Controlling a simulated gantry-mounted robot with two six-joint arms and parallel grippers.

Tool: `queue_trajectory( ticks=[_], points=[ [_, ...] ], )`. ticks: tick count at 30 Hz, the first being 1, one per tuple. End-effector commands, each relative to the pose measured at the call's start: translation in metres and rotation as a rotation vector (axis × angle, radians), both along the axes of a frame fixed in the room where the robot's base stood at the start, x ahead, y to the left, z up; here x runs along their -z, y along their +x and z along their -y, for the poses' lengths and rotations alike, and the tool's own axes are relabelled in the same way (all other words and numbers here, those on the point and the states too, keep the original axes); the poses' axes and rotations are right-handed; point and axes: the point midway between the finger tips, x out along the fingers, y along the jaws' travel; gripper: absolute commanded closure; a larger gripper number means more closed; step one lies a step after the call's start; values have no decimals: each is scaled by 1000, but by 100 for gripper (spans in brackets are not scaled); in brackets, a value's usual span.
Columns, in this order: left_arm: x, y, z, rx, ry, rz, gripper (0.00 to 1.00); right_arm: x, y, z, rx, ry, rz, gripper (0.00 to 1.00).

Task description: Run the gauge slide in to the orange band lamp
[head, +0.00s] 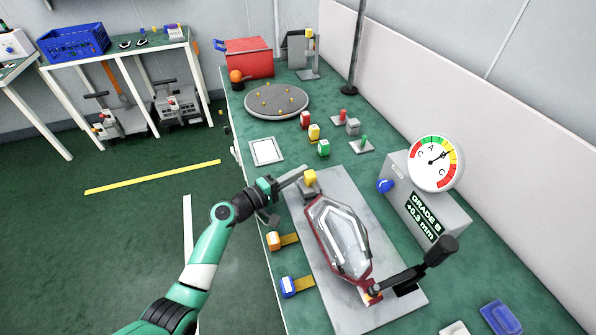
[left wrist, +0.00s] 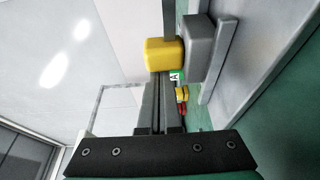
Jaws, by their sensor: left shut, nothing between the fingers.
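A grey block with a yellow cap (head: 310,178) stands at the far end of a grey plate (head: 385,312); it looks like the gauge slide. My left gripper (head: 302,172) is shut and empty, its tips close beside the yellow cap. The left wrist view also shows the yellow cap (left wrist: 164,53) just beyond the fingers (left wrist: 160,78); I cannot tell whether they touch. A red and clear tail lamp (head: 342,238) lies on the plate. An orange-ended block (head: 273,241) and a blue-ended block (head: 288,287) sit at its left edge. My right gripper is not in view.
A dial gauge (head: 434,162) on a grey box (head: 425,205) reads "GRADE B +0.3 mm". A black-handled clamp (head: 440,251) stands at the lamp's near end. Red, yellow and green blocks (head: 314,132) and a round grey turntable (head: 276,100) lie behind.

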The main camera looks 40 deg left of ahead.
Motion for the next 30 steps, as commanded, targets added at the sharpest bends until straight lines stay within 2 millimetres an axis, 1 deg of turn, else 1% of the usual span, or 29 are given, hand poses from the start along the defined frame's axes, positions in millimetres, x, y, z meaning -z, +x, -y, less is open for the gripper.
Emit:
queue_trajectory(
  ticks=[4, 9, 10, 11, 12, 18, 22, 25, 30],
  points=[
    [5, 6, -13, -4, 1, 2, 100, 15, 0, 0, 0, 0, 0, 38],
    [7, 17, -38, -7, 2, 3, 100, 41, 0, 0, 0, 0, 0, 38],
    [5, 17, -42, -8, 2, 2, 100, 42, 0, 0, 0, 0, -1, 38],
    [-3, 8, -42, -9, -1, -1, 100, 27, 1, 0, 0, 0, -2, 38],
    [-4, 0, -42, -8, -1, -2, 100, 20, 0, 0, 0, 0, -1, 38],
    [-4, -42, -48, -9, -1, -1, 100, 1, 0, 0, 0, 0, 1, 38],
    [-3, -66, -52, -9, -1, -1, 100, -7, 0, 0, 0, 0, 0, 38],
    [-2, -77, -53, -7, 0, -1, 100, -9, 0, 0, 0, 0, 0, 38],
    [0, -83, -54, -6, 1, 0, 100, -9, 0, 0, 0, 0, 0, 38]
  ],
)
